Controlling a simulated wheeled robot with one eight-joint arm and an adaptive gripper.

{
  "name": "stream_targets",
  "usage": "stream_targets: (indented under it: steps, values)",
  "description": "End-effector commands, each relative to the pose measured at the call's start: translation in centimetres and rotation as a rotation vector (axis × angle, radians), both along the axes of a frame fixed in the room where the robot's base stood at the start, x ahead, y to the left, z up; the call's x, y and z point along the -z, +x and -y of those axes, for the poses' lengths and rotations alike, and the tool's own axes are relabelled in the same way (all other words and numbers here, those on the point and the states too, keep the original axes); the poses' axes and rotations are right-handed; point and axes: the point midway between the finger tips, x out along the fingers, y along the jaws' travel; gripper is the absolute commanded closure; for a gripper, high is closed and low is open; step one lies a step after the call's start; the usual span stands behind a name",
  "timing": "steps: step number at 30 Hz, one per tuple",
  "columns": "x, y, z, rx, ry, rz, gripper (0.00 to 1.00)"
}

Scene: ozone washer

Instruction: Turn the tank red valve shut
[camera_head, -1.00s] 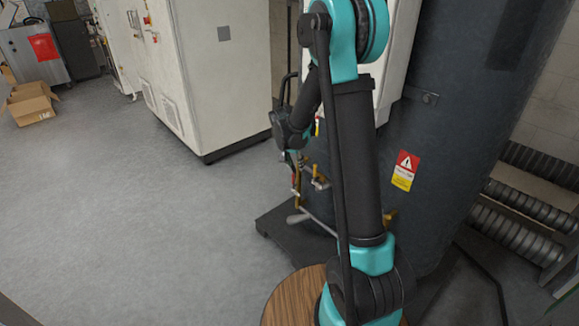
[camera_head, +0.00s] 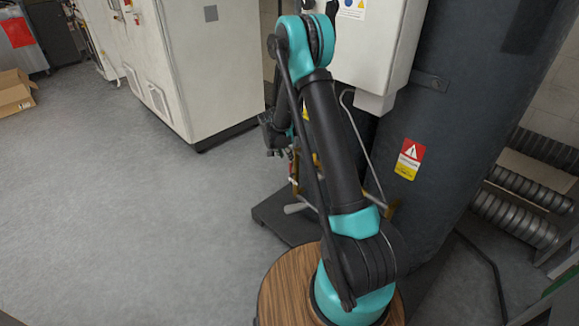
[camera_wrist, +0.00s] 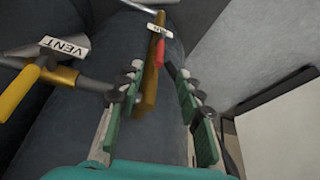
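In the wrist view a red valve handle (camera_wrist: 160,54) sits on an upright brass fitting (camera_wrist: 149,92) that shows between my fingers. A white tag (camera_wrist: 160,31) hangs at its upper end. My gripper (camera_wrist: 154,70) is open, with one green-padded finger on each side of the fitting. Whether a finger touches it I cannot tell. In the head view my gripper (camera_head: 275,146) is small and partly hidden beside the dark tank (camera_head: 440,120). The red handle cannot be made out clearly there.
A yellow-handled valve (camera_wrist: 20,92) with a VENT tag (camera_wrist: 64,45) is left of my fingers in the wrist view. A white cabinet (camera_head: 205,70) stands behind, and a white box (camera_head: 375,45) is beside the tank.

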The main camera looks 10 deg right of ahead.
Motion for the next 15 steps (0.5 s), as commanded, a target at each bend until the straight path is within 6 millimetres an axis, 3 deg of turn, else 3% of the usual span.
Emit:
stream_targets:
  steps: [9,15]
  values:
    - [5.3,1.6,1.5,0.001,0.000,0.000,0.64]
    - [7.4,2.3,2.1,0.000,-0.001,-0.001,0.64]
